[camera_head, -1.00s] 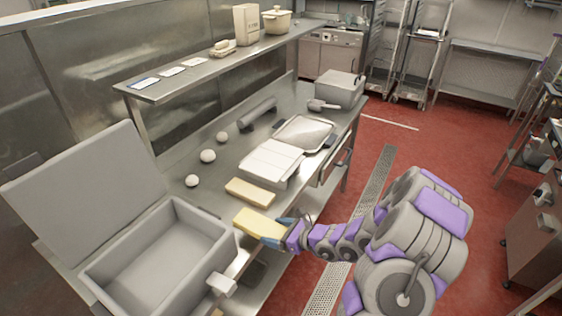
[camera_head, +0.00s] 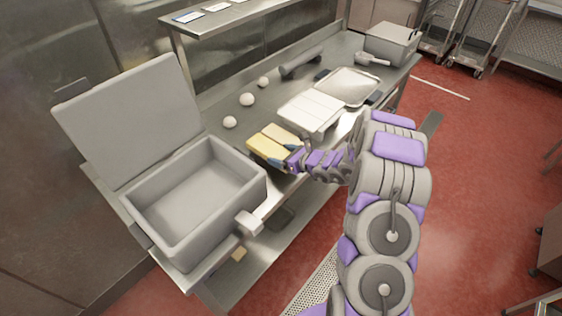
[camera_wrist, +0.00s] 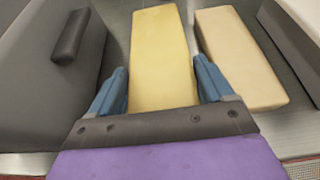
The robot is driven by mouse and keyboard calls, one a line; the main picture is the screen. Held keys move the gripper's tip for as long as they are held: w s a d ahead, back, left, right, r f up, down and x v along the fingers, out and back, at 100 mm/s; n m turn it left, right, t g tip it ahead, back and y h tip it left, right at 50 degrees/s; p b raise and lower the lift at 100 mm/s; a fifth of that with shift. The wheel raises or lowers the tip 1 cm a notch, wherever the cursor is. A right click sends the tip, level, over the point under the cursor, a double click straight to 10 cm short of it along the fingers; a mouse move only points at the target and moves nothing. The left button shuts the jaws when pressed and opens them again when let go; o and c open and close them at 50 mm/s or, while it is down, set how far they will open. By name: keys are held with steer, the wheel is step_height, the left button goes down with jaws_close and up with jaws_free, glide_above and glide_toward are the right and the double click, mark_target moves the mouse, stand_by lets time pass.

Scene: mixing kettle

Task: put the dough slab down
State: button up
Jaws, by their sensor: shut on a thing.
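The yellow dough slab (camera_head: 268,149) is between the blue fingers of my gripper (camera_head: 285,160), over the counter's front part. In the wrist view the slab (camera_wrist: 162,60) runs away from me between the two fingers of my gripper (camera_wrist: 162,92), which is shut on it. Whether its underside touches the counter is hidden. A second, paler slab (camera_wrist: 241,58) lies just right of it on the counter, and partly shows behind it in the head view (camera_head: 283,135).
The open grey kettle (camera_head: 257,180) stands left of the held slab, its lid (camera_head: 130,118) raised. A white-topped tray (camera_head: 310,112) lies to the right. Three dough balls (camera_head: 247,99) sit behind. Steel counter (camera_head: 215,110) shows between them.

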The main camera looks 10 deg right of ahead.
steer(key=f, duration=0.3)
steer(key=shift+w+a+f+b, duration=0.15)
steer(key=shift+w+b, duration=0.05)
steer(key=shift+b, duration=0.2)
steer(key=shift+a+f, duration=0.15)
steer(key=o, duration=1.3)
steer(key=shift+o, duration=0.2)
